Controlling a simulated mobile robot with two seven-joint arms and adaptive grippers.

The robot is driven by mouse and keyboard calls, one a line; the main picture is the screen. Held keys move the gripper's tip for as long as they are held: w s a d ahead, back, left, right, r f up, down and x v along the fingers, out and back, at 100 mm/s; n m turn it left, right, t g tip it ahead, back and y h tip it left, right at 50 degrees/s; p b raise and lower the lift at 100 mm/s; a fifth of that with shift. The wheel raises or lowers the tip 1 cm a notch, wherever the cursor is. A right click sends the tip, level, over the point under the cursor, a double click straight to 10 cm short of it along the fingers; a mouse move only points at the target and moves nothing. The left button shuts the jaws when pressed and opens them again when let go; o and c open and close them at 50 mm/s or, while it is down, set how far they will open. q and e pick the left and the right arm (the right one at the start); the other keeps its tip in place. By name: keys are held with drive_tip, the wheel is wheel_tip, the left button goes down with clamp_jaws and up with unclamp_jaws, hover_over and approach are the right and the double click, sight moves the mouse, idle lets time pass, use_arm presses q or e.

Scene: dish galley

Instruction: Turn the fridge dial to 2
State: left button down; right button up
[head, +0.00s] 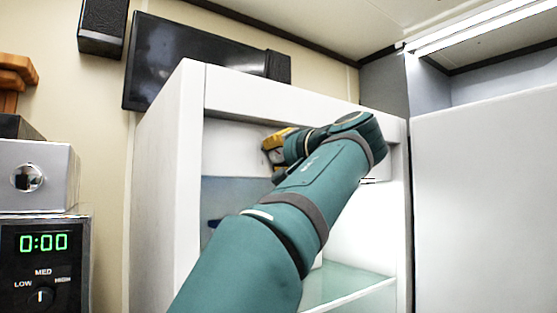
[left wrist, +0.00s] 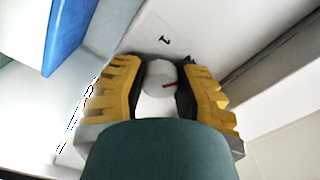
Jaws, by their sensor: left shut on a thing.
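The fridge dial (left wrist: 158,74) is a round white knob with a red mark, seen in the left wrist view. The red mark is on its right side, toward the right finger. A small black character stands on the white panel (left wrist: 185,30) above the knob; I cannot read it surely. My left gripper (left wrist: 158,88) has its yellow fingers shut on the dial, one on each side. In the head view the left gripper (head: 272,152) is at the upper inside of the open white fridge (head: 170,160), and the dial is hidden there. My right gripper is not in view.
The fridge has a glass shelf (head: 345,288) low inside. A blue thing (left wrist: 70,35) shows at the upper left of the wrist view. A microwave (head: 45,260) reading 0:00 stands left, and a dark screen (head: 190,60) is behind the fridge top.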

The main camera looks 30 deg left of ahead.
use_arm(q)
drive_tip(key=shift+r, duration=0.15)
idle(0.3)
drive_tip(key=c, duration=0.6)
unclamp_jaws()
drive_tip(key=v, duration=1.2)
